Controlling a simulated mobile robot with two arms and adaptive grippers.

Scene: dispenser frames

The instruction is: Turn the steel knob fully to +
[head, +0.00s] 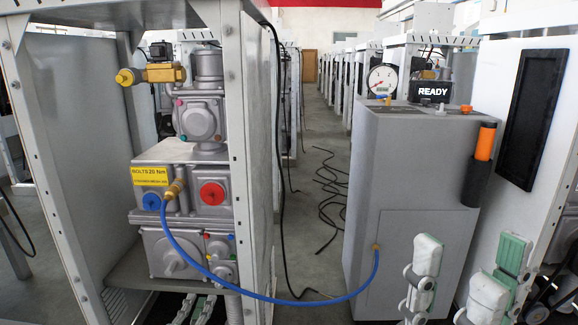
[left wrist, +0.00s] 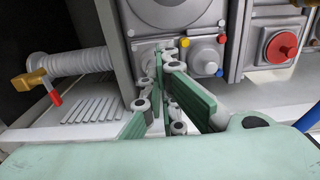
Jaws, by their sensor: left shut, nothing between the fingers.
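Any + mark is too small to read. My left gripper (head: 193,298) is low under that block, partly hidden. In the left wrist view its fingers (left wrist: 163,62) are shut and empty near the box. My right gripper (head: 470,262) is open and empty.
A blue hose (head: 215,278) sags from the left frame to the grey cabinet (head: 410,160). A red cap (head: 212,193) is above the small box. A corrugated hose (left wrist: 75,63) is left of my left fingers. The frame's post (head: 235,150) stands right of the valves.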

